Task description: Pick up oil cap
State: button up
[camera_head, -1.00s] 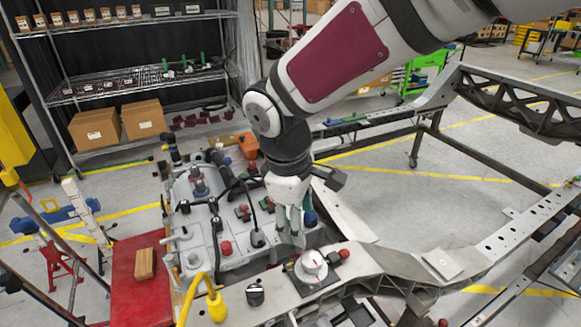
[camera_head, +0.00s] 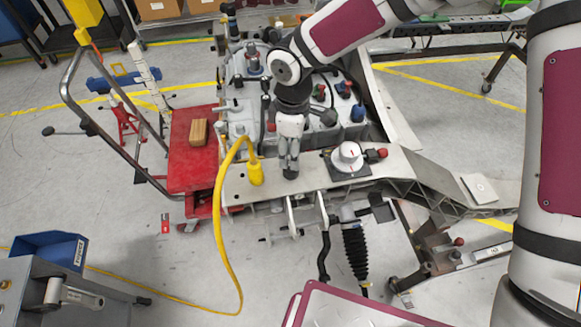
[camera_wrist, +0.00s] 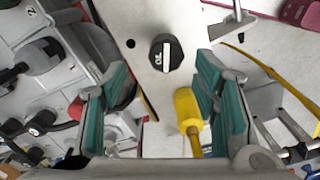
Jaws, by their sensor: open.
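The oil cap (camera_wrist: 166,53) is a black ribbed cap with a white-lettered bar across its top. In the wrist view it sits on the pale metal beam, above and between my fingertips. In the head view the oil cap (camera_head: 290,174) is mostly hidden behind and below my gripper (camera_head: 289,162). My gripper (camera_wrist: 163,92) is open, with teal pads on both fingers and nothing between them. It points down over the beam and appears apart from the cap.
A yellow plug (camera_head: 256,173) with a yellow cable stands on the beam (camera_head: 236,190) close left of the cap. The plug (camera_wrist: 187,112) also shows near the right finger. A white dial (camera_head: 348,156) stands to the right. A red cart (camera_head: 185,175) is at left.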

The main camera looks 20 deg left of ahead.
jog(key=shift+f, duration=0.65)
jog(key=f, duration=0.1)
jog(key=f+p, duration=0.1)
jog(key=f, duration=0.1)
jog(key=s+f, duration=0.1)
jog(key=shift+d+f+p, duration=0.25)
jog(key=shift+d+p, duration=0.1)
jog(key=shift+w+f, duration=0.15)
jog(key=shift+f, duration=0.2)
jog(key=c, duration=1)
